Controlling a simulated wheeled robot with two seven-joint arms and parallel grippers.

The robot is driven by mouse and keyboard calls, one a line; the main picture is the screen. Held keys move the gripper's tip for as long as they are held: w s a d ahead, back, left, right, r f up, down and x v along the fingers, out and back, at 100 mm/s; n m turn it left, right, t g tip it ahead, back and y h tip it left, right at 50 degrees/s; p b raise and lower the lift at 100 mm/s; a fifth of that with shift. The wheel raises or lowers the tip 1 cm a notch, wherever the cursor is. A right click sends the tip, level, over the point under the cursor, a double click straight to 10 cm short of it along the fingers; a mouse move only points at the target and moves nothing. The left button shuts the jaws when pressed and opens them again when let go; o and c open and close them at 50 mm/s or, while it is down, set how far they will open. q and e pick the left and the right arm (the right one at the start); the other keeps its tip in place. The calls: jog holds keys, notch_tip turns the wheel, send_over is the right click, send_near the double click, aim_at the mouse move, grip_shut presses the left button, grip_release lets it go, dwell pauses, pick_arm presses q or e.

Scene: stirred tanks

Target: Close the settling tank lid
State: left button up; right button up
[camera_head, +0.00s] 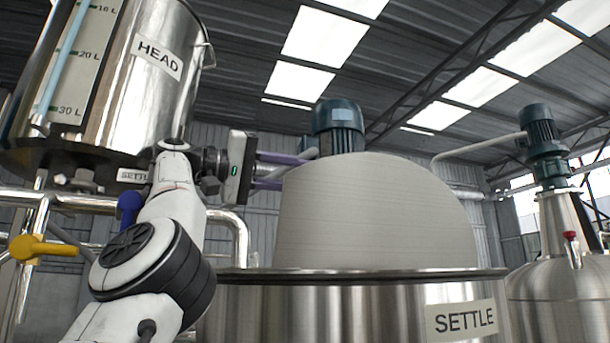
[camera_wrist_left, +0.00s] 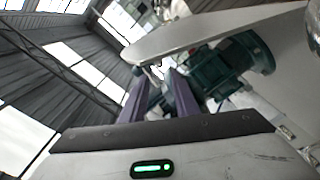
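The settling tank (camera_head: 380,310), labelled SETTLE, stands front centre in the head view. Its grey metal lid (camera_head: 380,215) stands raised above the dark rim, its broad face towards me. In the left wrist view the lid (camera_wrist_left: 200,32) is a pale plate across the top. My left gripper (camera_head: 281,170) is at the lid's upper left edge, its purple fingers pointing right and spread apart. The lid seems to cover part of the fingertips; contact cannot be told. In the left wrist view the gripper (camera_wrist_left: 160,76) shows a gap between its fingers. My right gripper is not in view.
A steel HEAD tank (camera_head: 150,95) hangs at upper left, with pipes, a yellow-handled valve (camera_head: 42,248) and a blue-handled valve (camera_head: 130,206) below. A blue-green motor (camera_head: 338,127) is behind the lid. Another motor-topped tank (camera_head: 560,260) stands at right.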

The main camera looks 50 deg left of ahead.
aim_at(335, 181)
pick_arm(q)
jog(key=shift+w+d+f+g+h, duration=0.25)
jog(key=shift+d+f+g+h, duration=0.05)
jog(key=shift+d, duration=0.1)
jog(key=p+x, duration=0.1)
jog(key=x, duration=0.5)
jog(key=shift+s+p, duration=0.1)
jog(key=shift+p, duration=0.3)
jog(key=shift+w+d, duration=0.2)
jog(key=shift+w, duration=0.3)
grip_shut()
